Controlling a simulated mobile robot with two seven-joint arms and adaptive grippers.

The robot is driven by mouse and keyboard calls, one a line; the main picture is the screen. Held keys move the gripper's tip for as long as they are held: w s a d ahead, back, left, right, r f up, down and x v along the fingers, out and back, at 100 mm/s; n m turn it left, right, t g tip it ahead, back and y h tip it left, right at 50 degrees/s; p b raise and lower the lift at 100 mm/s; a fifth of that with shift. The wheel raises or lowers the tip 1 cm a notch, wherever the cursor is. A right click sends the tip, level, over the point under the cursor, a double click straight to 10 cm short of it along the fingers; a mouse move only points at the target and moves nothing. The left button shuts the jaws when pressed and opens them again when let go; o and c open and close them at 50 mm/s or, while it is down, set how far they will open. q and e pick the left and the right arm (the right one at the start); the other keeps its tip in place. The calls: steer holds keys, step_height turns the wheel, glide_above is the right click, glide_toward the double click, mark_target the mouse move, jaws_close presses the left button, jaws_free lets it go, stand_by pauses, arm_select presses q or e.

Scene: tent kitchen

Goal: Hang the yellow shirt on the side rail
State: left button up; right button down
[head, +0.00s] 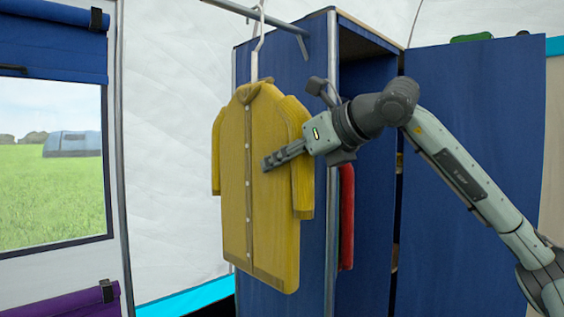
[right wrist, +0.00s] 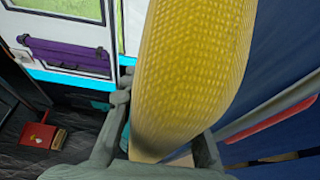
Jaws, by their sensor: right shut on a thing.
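The yellow shirt (head: 240,190) hangs upright from a white hanger (head: 256,62) in front of the wardrobe's left side. The hanger's hook reaches up to the grey side rail (head: 232,8) at the top of the picture. I cannot tell whether the rail bears its weight. My right gripper (head: 267,163) comes in from the right and is shut on the shirt near its sleeve. In the right wrist view the yellow cloth (right wrist: 195,70) fills the space between the fingers and hides much behind it. My left gripper is not in view.
The blue wardrobe (head: 285,265) stands open, with its door (head: 470,150) at the right. A red garment (head: 347,215) shows inside. A tent window (head: 50,160) is at the left. A red dustpan (right wrist: 38,135) lies on the dark floor. White tent wall is left of the shirt.

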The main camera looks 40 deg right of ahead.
steer(key=shift+r, duration=0.1)
steer(key=c, duration=1.2)
jaws_free()
steer(key=shift+o, duration=0.5)
steer(key=v, duration=1.2)
steer(key=shift+s, duration=0.1)
